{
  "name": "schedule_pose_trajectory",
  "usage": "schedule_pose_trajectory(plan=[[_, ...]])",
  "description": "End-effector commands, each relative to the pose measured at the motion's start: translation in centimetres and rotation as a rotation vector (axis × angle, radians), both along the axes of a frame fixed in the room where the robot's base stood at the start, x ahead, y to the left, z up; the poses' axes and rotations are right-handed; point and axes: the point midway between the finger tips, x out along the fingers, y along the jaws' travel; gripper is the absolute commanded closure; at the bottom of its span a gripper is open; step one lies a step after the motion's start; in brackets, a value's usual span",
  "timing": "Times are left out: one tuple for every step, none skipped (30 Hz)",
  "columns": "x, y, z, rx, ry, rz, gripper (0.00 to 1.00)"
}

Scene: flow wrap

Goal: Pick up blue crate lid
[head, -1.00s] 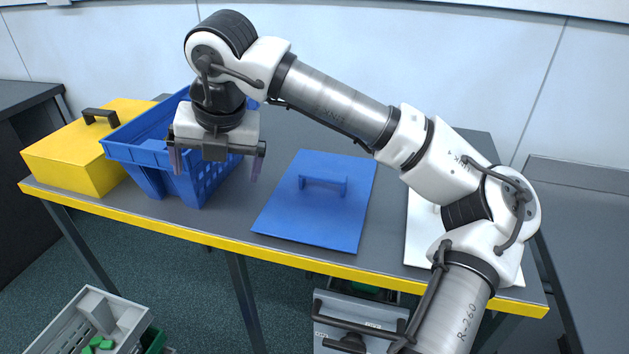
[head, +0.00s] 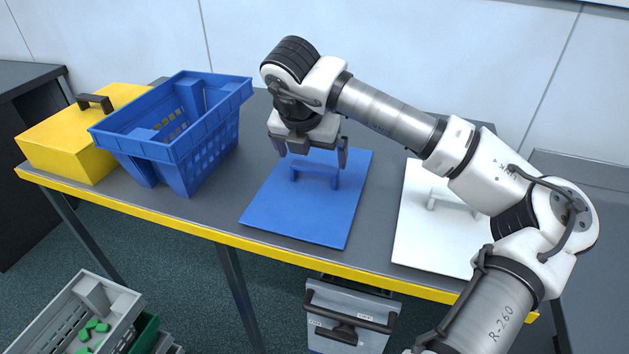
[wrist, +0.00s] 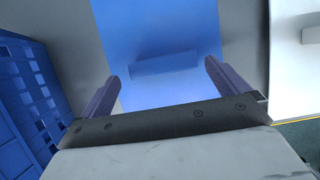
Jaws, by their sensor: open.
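The blue crate lid (head: 300,222) lies flat on the grey table, with a raised blue handle (head: 316,177) near its middle. My gripper (head: 311,156) is open and empty above the back part of the lid, close to the handle in the head view. In the wrist view the lid (wrist: 165,95) shows ahead of and between the two open fingers (wrist: 160,80), and its handle (wrist: 165,65) lies beyond the fingertips. The fingers look apart from the handle.
An open blue crate (head: 165,150) stands left of the lid, beside a yellow box (head: 60,150) with a dark handle. A white lid (head: 425,235) lies to the right. The table (head: 215,215) has a yellow front edge. A grey crate (head: 45,320) sits lower left.

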Motion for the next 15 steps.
schedule_pose_trajectory(plan=[[0.1,0.0,-0.2,0.0,0.001,0.0,0.0],[0.1,-0.1,-0.4,0.0,0.001,0.0,0.0],[0.2,-0.1,-0.7,0.0,0.001,0.001,0.0],[0.2,-0.1,-1.0,0.001,0.003,0.001,0.0],[0.3,-0.2,-1.4,0.002,0.004,0.001,0.0],[0.4,-0.3,-2.0,0.001,0.003,0.001,0.0],[0.5,-0.3,-2.4,0.002,0.004,0.0,0.0],[0.6,-0.4,-2.9,0.002,0.004,0.0,0.0],[0.7,-0.5,-3.5,0.002,0.004,0.0,0.0],[0.9,-0.5,-3.9,0.001,0.003,-0.001,0.0],[1.1,-0.5,-4.2,0.002,0.002,-0.001,0.0],[1.2,-0.6,-4.6,0.002,0.001,-0.001,0.0],[1.3,-0.6,-4.8,0.001,0.001,0.0,0.0],[1.4,-0.6,-5.0,0.001,0.0,0.0,0.0],[1.4,-0.6,-5.1,0.001,0.0,0.0,0.0]])
